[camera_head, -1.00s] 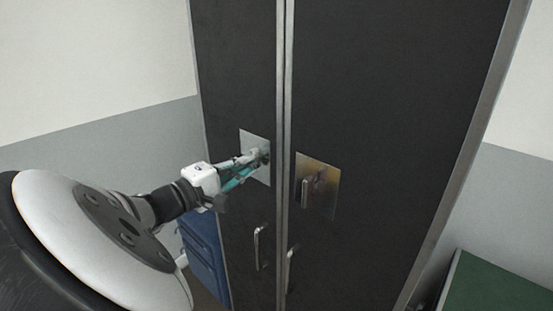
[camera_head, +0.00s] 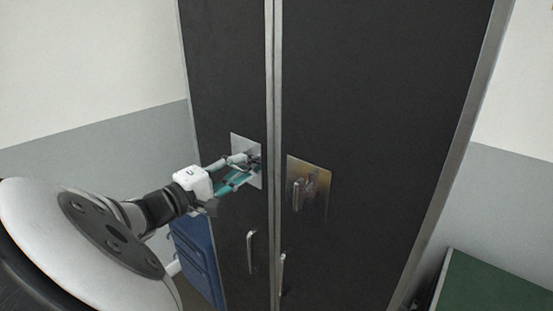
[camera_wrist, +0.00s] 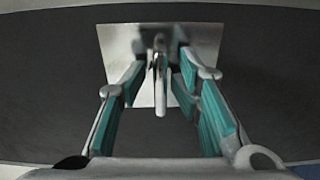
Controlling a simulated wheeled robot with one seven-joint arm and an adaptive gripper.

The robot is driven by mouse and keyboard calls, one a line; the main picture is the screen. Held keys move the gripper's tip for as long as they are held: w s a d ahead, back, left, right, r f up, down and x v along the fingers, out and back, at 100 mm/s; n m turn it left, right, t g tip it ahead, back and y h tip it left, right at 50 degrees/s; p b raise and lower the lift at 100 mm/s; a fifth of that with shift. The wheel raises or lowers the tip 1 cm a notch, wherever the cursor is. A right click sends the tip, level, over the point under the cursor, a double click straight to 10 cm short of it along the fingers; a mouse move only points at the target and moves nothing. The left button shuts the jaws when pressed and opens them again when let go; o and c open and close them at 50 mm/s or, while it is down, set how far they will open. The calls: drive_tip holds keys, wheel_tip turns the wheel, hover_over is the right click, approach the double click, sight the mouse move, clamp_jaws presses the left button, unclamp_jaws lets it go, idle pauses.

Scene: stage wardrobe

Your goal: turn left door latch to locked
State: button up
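The left door latch is a grey metal lever (camera_wrist: 160,85) on a square silver plate (camera_head: 239,143) on the left dark door. In the wrist view the plate (camera_wrist: 115,45) is ahead, and the lever hangs roughly upright in the picture. My gripper (camera_wrist: 162,72) is open, with its teal-padded fingers on either side of the lever. A gap shows between the lever and the right finger; whether the left finger touches is unclear. In the head view my gripper (camera_head: 250,162) reaches the plate from the left and hides most of the lever.
The right door has a brass-toned plate (camera_head: 318,180) with an upright lever (camera_head: 297,195). Two bar handles, left (camera_head: 250,252) and right (camera_head: 282,272), sit below. A blue case (camera_head: 197,255) stands at the lower left and a green-topped surface (camera_head: 490,285) at the lower right.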

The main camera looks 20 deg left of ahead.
drive_tip(key=v, duration=0.7)
drive_tip(key=shift+s, duration=0.25)
drive_tip(key=shift+a, duration=0.1)
